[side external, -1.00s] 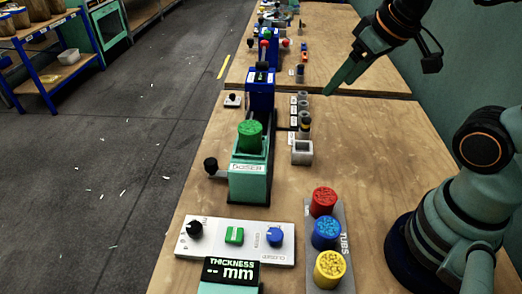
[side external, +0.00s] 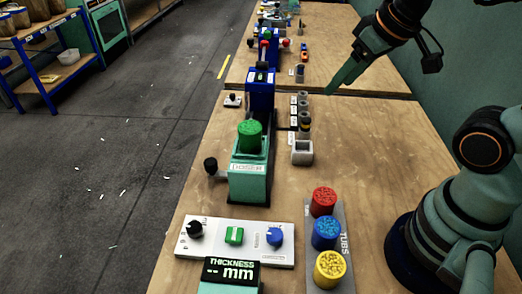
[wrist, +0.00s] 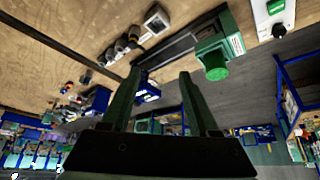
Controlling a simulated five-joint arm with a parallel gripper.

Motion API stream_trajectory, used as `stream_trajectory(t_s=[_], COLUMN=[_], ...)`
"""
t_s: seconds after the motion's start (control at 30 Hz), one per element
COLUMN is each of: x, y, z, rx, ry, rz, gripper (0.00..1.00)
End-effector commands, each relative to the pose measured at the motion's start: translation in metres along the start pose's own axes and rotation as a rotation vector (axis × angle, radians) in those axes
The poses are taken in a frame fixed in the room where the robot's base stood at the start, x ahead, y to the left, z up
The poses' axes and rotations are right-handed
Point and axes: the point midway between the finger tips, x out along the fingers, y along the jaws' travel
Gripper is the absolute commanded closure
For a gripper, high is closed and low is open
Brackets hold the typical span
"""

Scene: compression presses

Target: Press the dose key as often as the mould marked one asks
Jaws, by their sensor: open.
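A green doser (side external: 248,180) with a label on its front and a green tub (side external: 249,135) on top stands on the bench. In front of it is a white panel (side external: 210,247) with a green square key (side external: 234,236), a black knob (side external: 195,229) and a blue knob (side external: 275,236). Several small grey moulds (side external: 303,112) stand in a row with small tags, too small to read. My gripper (side external: 330,92) is above the bench, right of the moulds and touching nothing. In the wrist view its two green fingers (wrist: 164,75) are apart and empty.
A grey rack with red (side external: 323,201), blue (side external: 326,232) and yellow (side external: 329,268) tubs stands right of the panel. A thickness display (side external: 232,270) is at the front. A blue press (side external: 261,92) stands behind the doser. The bench right of the moulds is clear.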

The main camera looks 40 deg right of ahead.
Motion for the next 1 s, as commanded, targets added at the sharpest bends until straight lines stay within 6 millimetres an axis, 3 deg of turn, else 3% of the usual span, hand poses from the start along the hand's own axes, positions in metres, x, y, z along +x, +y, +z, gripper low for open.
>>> stream_trajectory(t_s=[0.03, 0.13, 1.0], x=[0.0, 0.0, 0.0], y=[0.0, 0.0, 0.0], z=[0.0, 0.0, 0.0], rx=[0.0, 0.0, 0.0], ry=[0.0, 0.0, 0.0], rz=[0.0, 0.0, 0.0], gripper=[0.63, 1.0, 1.0])
